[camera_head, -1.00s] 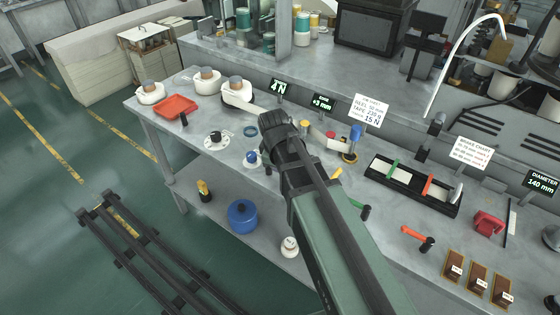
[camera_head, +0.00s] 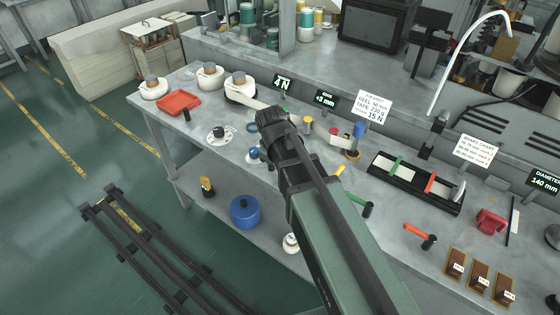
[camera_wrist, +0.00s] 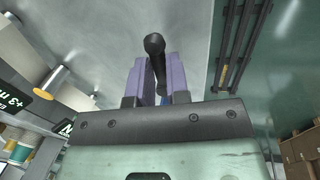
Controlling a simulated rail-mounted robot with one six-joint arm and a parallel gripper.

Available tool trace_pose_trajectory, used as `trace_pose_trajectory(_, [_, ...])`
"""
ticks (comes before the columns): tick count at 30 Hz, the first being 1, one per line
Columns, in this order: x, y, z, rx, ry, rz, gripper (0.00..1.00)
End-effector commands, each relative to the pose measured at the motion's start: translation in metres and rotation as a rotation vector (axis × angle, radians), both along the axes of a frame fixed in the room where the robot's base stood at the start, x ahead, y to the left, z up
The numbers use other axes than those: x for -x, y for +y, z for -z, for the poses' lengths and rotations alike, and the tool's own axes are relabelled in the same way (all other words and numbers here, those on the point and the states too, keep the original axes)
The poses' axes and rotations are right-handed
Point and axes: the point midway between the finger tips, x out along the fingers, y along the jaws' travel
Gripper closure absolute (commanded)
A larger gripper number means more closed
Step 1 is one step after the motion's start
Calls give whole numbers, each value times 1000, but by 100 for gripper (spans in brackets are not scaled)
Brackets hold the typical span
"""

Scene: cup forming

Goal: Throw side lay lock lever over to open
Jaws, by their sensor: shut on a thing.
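My gripper (camera_wrist: 156,78) shows in the wrist view as two purple fingers, shut on a black lever with a round knob (camera_wrist: 154,44). The knob stands out just past the fingertips and the shaft runs down between them. In the head view my gripper (camera_head: 270,118) is over the middle of the grey bench. My own wrist and forearm hide the lever and its pivot there. I cannot tell from these frames how far over the lever is thrown.
White cups with tape rolls (camera_head: 210,77) and a red tray (camera_head: 179,103) are at the bench's left end. A sign reading N (camera_head: 283,84) stands just behind my gripper. A black tray (camera_head: 414,184) and an orange-handled tool (camera_head: 420,236) lie to the right.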

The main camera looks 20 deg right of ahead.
Motion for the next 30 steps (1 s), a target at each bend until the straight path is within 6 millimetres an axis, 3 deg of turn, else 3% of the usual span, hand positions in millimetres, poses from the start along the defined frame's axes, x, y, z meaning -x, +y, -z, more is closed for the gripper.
trace_pose_trajectory(1, [0,0,0,0,1,2,83])
trace_pose_trajectory(6, [0,0,0,-1,0,1,59])
trace_pose_trajectory(16, [1,1,-6,-1,1,0,59])
trace_pose_trajectory(20, [3,3,-27,-1,1,-1,59])
trace_pose_trajectory(27, [9,11,-86,-1,1,0,59])
trace_pose_trajectory(30, [12,15,-103,-1,1,0,59])
